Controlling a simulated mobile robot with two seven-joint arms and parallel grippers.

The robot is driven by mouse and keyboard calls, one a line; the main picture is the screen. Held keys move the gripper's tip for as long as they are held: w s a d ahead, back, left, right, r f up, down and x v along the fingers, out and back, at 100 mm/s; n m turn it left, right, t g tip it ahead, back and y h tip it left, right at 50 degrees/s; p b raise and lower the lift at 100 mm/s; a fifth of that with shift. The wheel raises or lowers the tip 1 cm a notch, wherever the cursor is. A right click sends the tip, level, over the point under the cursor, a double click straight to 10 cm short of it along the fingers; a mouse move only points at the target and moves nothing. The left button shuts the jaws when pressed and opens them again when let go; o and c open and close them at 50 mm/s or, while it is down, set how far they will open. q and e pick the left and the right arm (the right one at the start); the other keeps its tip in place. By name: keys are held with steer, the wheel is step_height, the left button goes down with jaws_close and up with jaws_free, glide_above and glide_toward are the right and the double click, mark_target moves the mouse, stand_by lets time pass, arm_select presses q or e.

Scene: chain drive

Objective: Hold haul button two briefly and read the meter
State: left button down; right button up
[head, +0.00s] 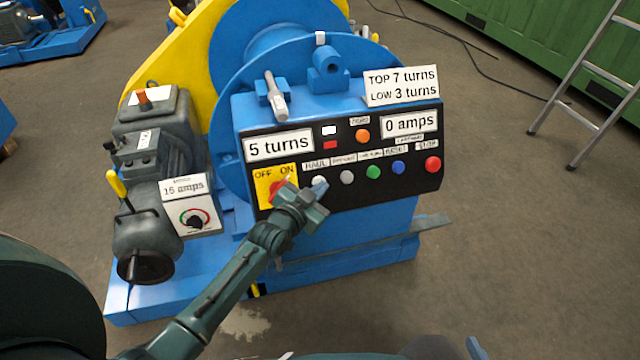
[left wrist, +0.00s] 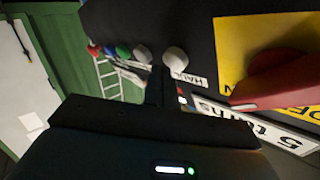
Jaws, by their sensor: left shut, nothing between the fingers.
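My left gripper (head: 319,189) is shut and empty, at the lower left of the black control panel (head: 300,170). Its tip is close to the white button under the HAUL label (head: 317,181); I cannot tell whether they touch. In the left wrist view the shut fingers (left wrist: 160,88) point at the panel, close to the white haul button (left wrist: 176,58). A second pale button (head: 347,177) sits to its right in the head view. The meter display (head: 409,122) reads "0 amps". Another display (head: 279,146) reads "5 turns". My right gripper is not in view.
The red OFF/ON switch on a yellow plate (head: 268,186) is just left of my left gripper. Green (head: 373,172), blue (head: 399,167) and red (head: 432,164) buttons continue rightward. A sign (head: 401,86) reads TOP 7, LOW 3 turns. A "15 amps" label (head: 189,189) tops a dial.

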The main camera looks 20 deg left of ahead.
arm_select(q)
steer(key=shift+w+a+f+b, duration=0.2)
steer(key=shift+w+a+b, duration=0.1)
steer(key=shift+w, duration=0.05)
stand_by(3.1)
stand_by(1.0)
steer(key=shift+s+d+r+p, duration=0.5)
steer(key=shift+s+p, duration=0.2)
steer(key=shift+p, duration=0.35)
steer(key=shift+f, duration=0.1)
steer(key=s+p, duration=0.1)
steer(key=s+d+r+p, duration=0.1)
steer(key=p, duration=0.1)
steer(key=s+d+r+p, duration=0.1)
steer(key=shift+s+d+r+p, duration=0.15)
steer(key=shift+s+d+p, duration=0.1)
steer(key=shift+s+p, duration=0.15)
